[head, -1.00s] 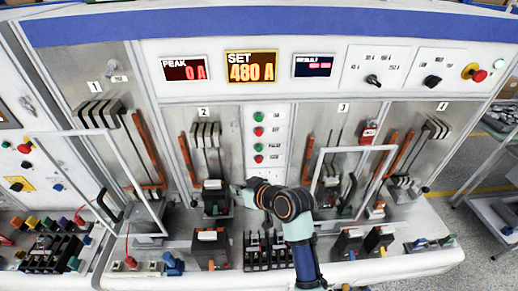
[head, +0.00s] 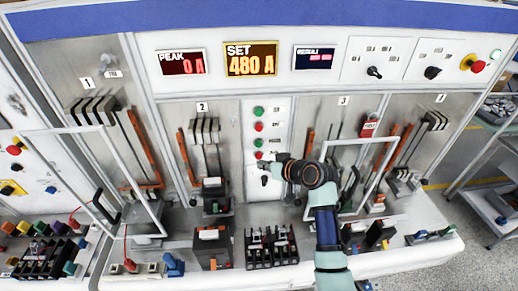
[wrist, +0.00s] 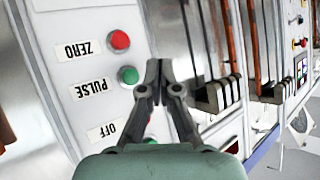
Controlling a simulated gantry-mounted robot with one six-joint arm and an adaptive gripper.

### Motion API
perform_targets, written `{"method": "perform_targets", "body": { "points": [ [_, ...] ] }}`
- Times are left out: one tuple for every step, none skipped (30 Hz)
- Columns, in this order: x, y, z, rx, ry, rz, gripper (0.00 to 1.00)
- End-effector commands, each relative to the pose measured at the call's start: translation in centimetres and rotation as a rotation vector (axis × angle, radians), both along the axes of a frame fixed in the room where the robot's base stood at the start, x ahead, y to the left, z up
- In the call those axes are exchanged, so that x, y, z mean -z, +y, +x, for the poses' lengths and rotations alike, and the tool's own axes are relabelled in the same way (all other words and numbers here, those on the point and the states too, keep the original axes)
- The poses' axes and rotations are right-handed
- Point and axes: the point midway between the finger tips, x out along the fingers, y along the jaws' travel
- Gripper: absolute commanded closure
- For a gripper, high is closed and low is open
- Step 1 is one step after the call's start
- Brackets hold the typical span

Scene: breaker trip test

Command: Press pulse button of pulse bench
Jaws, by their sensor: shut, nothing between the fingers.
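The pulse bench's button column (head: 276,134) is in the middle of the head view. The green pulse button (head: 258,142) is third from the top; it also shows in the wrist view (wrist: 128,76), beside the upside-down PULSE label (wrist: 91,88). My gripper (head: 264,161) is shut and empty, near the lower part of the column. In the wrist view my gripper's fingertips (wrist: 159,66) appear just right of the pulse button, with a visible gap in the picture. Their depth to the panel is hard to tell. The fingers partly cover the lower buttons.
The red zero button (wrist: 120,39) is a neighbour of the pulse button. Breaker bays with black terminals (wrist: 218,95) and orange bars stand beside the column. Clear-framed guards (head: 340,143) flank it. A black breaker block (head: 270,248) sits on the bench below.

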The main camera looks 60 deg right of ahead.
Motion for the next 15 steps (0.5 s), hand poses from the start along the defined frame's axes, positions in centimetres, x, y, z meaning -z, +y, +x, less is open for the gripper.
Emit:
{"method": "perform_targets", "body": {
  "points": [
    [0.5,-0.7,0.5,0.0,-0.001,-0.001,1.0],
    [0.6,-1.1,0.7,0.0,-0.001,-0.001,1.0],
    [0.6,-1.6,1.1,0.0,-0.001,-0.002,1.0],
    [0.6,-2.0,1.3,0.0,-0.001,-0.001,1.0],
    [0.6,-2.3,1.6,0.0,-0.001,-0.002,1.0],
    [0.5,-2.8,1.9,0.0,-0.001,-0.002,1.0],
    [0.5,-3.1,2.1,0.0,-0.001,0.0,1.0],
    [0.6,-3.5,2.3,0.0,-0.001,-0.002,1.0],
    [0.6,-3.9,2.5,0.0,-0.001,0.0,1.0],
    [0.5,-4.1,2.7,0.0,-0.001,0.0,1.0],
    [0.5,-4.4,2.9,0.0,-0.001,0.0,1.0],
    [0.4,-4.6,3.0,0.0,-0.001,0.0,1.0],
    [0.4,-4.8,3.2,0.0,-0.001,-0.001,1.0],
    [0.3,-4.9,3.2,0.0,0.0,0.0,1.0],
    [0.2,-5.0,3.3,0.0,0.0,0.0,1.0]
  ]
}}
